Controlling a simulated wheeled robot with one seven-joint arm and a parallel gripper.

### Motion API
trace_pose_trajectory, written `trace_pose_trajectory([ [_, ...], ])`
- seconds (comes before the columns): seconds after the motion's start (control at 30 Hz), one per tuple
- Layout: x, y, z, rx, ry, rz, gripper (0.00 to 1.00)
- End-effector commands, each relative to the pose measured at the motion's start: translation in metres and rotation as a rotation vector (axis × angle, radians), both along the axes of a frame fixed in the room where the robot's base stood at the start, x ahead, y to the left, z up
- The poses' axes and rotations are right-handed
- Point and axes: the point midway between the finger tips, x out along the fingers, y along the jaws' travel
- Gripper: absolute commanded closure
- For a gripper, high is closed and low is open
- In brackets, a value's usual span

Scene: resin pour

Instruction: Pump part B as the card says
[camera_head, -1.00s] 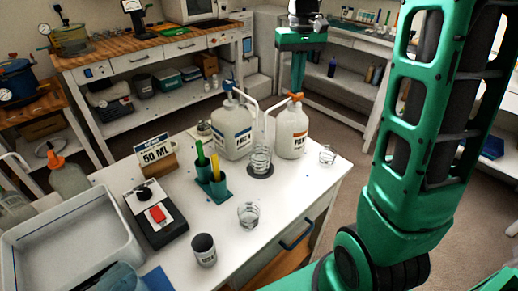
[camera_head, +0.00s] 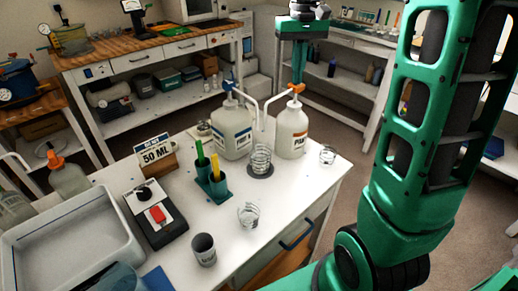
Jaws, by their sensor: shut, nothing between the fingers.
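The orange-marked pump bottle (camera_head: 291,138), which I take for part B, stands upright at the table's back right. Its orange pump head (camera_head: 297,89) is raised, its spout turned left. My gripper (camera_head: 298,80) is shut and empty, pointing down with its tips at or just above that head; I cannot tell if they touch. The blue-marked bottle (camera_head: 232,135) stands to its left, its spout turned right. A clear graduated cup (camera_head: 261,157) stands on a dark round pad (camera_head: 260,173) before the bottles; its fill is unclear. The card (camera_head: 156,155) reads 50 ML.
Green and yellow sticks stand in a teal holder (camera_head: 219,188). Clear cups (camera_head: 248,215) (camera_head: 328,154) and a grey cup (camera_head: 203,249) stand apart on the table. A black device with a red button (camera_head: 158,215) and a white tray (camera_head: 75,240) are at left.

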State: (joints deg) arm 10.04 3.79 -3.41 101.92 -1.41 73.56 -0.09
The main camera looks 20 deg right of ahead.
Motion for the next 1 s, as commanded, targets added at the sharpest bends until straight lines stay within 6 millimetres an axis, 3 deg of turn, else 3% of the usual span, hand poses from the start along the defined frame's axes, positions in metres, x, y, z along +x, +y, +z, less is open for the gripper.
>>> trace_pose_trajectory([
  [0.63,0.0,0.0,-0.032,0.001,0.003,0.0,1.0],
  [1.0,0.0,0.0,-0.022,0.0,0.001,0.0,1.0],
])
